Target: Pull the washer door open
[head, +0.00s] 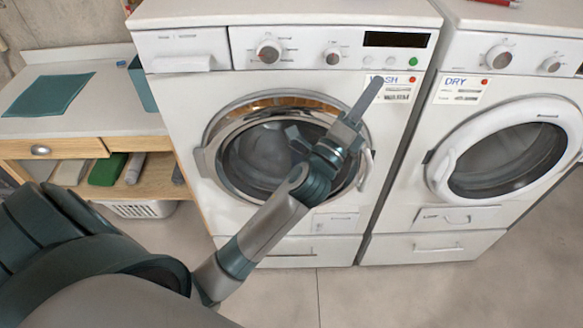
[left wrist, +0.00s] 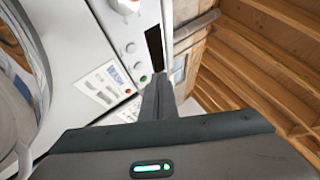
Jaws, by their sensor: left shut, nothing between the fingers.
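The washer (head: 180,110) is the white front-loader marked WASH, in the middle of the head view. Its round door (head: 262,150) has a chrome ring and dark glass. I cannot tell whether the door is fully closed or slightly ajar. A pale handle (head: 367,172) shows at the door's right edge, partly behind my arm. My left gripper (head: 375,85) is shut and empty, in front of the door's upper right, its fingers pointing up past the WASH label. In the left wrist view the shut fingers (left wrist: 157,97) point towards the control panel, with the door (left wrist: 38,75) at the left edge.
A dryer (head: 460,120) marked DRY stands close at the right, its round door (head: 510,158) shut. A wooden bench (head: 100,125) with a teal cloth (head: 48,94) is on the left, with a white basket (head: 140,209) beneath. The floor (head: 400,295) in front is clear.

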